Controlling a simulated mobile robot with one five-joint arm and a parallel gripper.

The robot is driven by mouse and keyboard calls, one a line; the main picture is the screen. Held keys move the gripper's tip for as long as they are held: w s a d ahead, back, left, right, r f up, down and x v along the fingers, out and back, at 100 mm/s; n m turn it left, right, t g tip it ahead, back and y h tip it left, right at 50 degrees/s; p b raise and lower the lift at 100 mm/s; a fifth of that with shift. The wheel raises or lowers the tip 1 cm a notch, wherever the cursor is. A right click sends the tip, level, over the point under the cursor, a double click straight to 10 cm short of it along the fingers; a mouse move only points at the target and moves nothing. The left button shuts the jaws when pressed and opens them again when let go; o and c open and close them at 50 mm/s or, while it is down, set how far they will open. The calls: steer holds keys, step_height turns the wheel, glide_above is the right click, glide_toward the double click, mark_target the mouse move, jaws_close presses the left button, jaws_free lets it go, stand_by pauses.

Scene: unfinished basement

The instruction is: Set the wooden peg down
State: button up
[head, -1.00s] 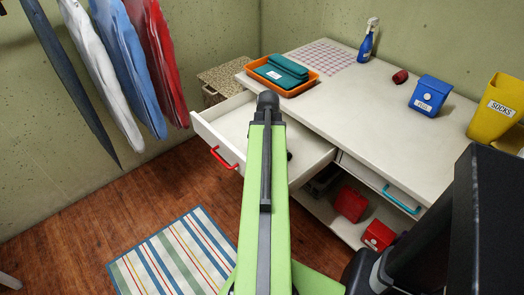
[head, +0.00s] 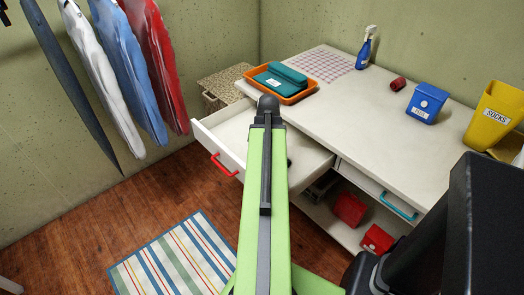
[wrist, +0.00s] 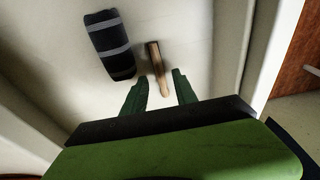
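The wooden peg (wrist: 158,70) is a short brown stick lying on the pale floor of the open drawer (head: 212,130). In the wrist view my gripper (wrist: 159,76) has its two green fingers spread, one on each side of the peg's near end. A gap shows between each finger and the peg, so the gripper is open and not holding it. In the head view my arm reaches over the drawer and hides the peg and the fingers.
A dark roll with grey bands (wrist: 109,45) lies left of the peg in the drawer. The drawer walls close in on both sides. An orange tray (head: 258,92) with teal cases, a spray bottle (head: 366,50) and a blue box (head: 427,103) stand on the worktop.

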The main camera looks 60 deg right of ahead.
step_height(320, 180, up, 10)
steer(key=s+p, duration=0.1)
steer(key=p, duration=0.7)
steer(key=shift+s+a+p, duration=0.2)
steer(key=shift+p, duration=0.1)
steer(key=shift+n+y, duration=0.3)
steer(key=shift+n, duration=0.2)
steer(key=w+a, duration=0.2)
steer(key=w, duration=0.1)
steer(key=w+a, duration=0.6)
steer(key=w, duration=0.1)
steer(key=shift+a+f, duration=0.1)
steer(key=w+a+n, duration=0.1)
steer(key=w+a, duration=0.8)
steer(key=a, duration=0.4)
steer(key=w+a+n+g, duration=0.1)
steer(key=w+a, duration=0.2)
steer(key=a, duration=1.1)
steer(key=w+a, duration=0.3)
steer(key=a, duration=1.1)
steer(key=shift+n+g, duration=0.4)
steer(key=shift+w, duration=0.1)
